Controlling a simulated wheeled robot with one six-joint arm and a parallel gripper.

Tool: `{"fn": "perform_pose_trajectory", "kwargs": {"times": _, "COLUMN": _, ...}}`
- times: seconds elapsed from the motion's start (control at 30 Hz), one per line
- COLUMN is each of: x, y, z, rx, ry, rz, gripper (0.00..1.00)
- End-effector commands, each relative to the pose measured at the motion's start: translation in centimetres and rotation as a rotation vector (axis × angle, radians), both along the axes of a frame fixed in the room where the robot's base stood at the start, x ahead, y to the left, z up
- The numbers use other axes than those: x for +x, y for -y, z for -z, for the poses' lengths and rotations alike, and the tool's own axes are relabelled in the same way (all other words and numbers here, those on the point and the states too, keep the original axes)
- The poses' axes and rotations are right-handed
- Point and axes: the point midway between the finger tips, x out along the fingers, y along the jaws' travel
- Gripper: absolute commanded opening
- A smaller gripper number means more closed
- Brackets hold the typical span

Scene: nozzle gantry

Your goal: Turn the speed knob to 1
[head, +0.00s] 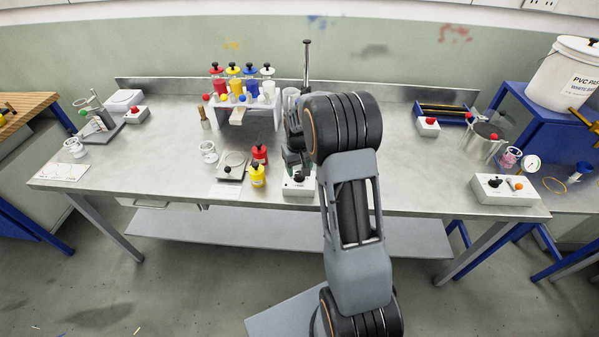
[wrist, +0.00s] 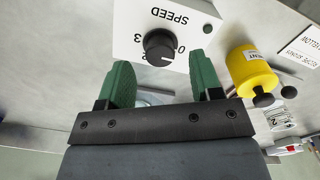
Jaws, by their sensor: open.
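The black speed knob (wrist: 160,46) sits on a white box (wrist: 205,30) marked SPEED, with its print upside down in the wrist view. The digits 0 and 3 show beside the knob, and another is partly covered. I cannot tell which digit it points at. My gripper (wrist: 160,62) is open and empty, with one green finger on each side of the knob's near edge. I cannot tell whether they touch it. In the head view the box (head: 298,190) stands at the bench's front edge, partly behind my arm, and my gripper (head: 294,160) is above it.
A yellow bottle (wrist: 250,70) stands close beside the right finger in the wrist view. In the head view, a red bottle (head: 260,153) and a scale (head: 231,172) are left of the box.

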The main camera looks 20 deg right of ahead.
Motion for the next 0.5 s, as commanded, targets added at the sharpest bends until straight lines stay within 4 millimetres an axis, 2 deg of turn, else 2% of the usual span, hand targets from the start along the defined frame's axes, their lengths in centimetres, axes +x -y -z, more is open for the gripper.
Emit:
{"fn": "perform_pose_trajectory", "kwargs": {"times": 0.2, "x": 0.0, "y": 0.1, "z": 2.3, "rx": 0.0, "ry": -0.001, "rz": 0.0, "gripper": 0.59}}
{"fn": "perform_pose_trajectory", "kwargs": {"times": 0.5, "x": 0.0, "y": 0.1, "z": 3.0, "rx": 0.0, "ry": 0.0, "rz": 0.0, "gripper": 0.59}}
